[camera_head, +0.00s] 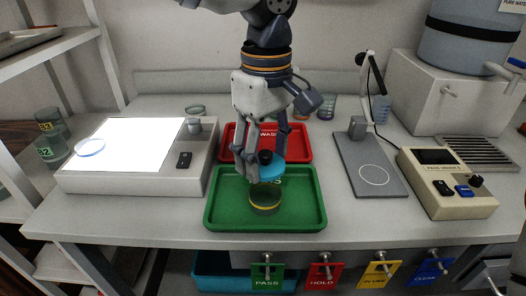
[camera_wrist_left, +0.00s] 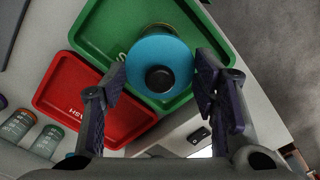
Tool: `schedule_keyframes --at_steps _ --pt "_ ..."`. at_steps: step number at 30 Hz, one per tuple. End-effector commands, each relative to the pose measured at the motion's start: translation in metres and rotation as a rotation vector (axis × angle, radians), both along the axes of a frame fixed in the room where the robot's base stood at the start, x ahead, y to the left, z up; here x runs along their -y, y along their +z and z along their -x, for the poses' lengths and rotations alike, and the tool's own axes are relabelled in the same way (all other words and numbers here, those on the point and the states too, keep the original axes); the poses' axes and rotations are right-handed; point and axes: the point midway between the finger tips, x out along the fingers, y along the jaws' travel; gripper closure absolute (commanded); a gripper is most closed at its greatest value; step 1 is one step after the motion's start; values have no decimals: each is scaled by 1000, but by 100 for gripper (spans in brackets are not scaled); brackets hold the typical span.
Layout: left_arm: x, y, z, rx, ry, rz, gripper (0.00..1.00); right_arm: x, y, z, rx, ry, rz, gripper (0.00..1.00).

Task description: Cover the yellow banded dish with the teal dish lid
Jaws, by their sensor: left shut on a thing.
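The teal dish lid (camera_head: 270,173) with a black knob is held by my left gripper (camera_head: 264,158), whose fingers are closed on it. The lid is above the yellow banded dish (camera_head: 265,204), which stands on the green tray (camera_head: 222,222). A gap shows between lid and dish in the head view. In the left wrist view the lid (camera_wrist_left: 166,52) lies between the fingertips of the left gripper (camera_wrist_left: 160,75) and hides most of the dish. My right gripper is not in view.
A red tray (camera_head: 302,146) lies behind the green one. A lit panel (camera_head: 125,146) stands left. A stand with a grey base (camera_head: 362,172) and a beige instrument (camera_head: 460,203) are right. Coloured tags hang along the front below the bench.

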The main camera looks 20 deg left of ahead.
Motion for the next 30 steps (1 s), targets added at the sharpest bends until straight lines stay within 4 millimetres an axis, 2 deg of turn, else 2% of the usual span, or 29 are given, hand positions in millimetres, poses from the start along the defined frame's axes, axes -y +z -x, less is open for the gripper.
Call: schedule_keyframes --at_steps 8,30 --pt "0 -3 0 -1 1 0 57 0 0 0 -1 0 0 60" --pt "0 -50 1 -2 0 0 57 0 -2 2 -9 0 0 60"
